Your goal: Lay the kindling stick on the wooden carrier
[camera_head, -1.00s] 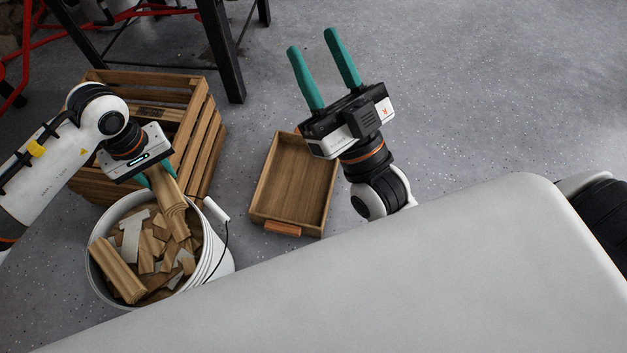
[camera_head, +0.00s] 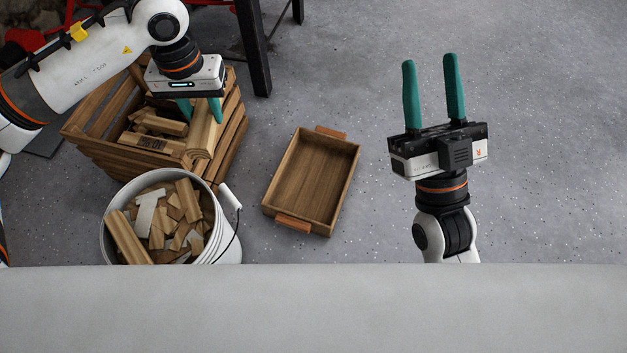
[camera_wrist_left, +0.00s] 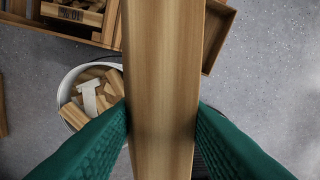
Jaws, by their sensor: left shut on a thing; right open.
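My left gripper (camera_head: 200,112) is shut on the kindling stick (camera_head: 203,138), a long pale piece of wood. The stick appears in front of the slatted crate's right side, and the gripper partly covers its upper end. In the left wrist view the stick (camera_wrist_left: 163,75) runs between both green fingers. The wooden carrier (camera_head: 312,182), a shallow brown tray with orange-brown handles, lies on the floor to the right of the stick; its visible inside is empty. My right gripper (camera_head: 430,62) is open and empty, right of the carrier, fingers pointing up the picture.
A white bucket (camera_head: 230,249) with several wood scraps stands left of the carrier, a thicker piece leaning inside. A slatted crate (camera_head: 95,130) holding wood blocks stands behind it. A dark metal leg (camera_head: 253,45) rises beyond.

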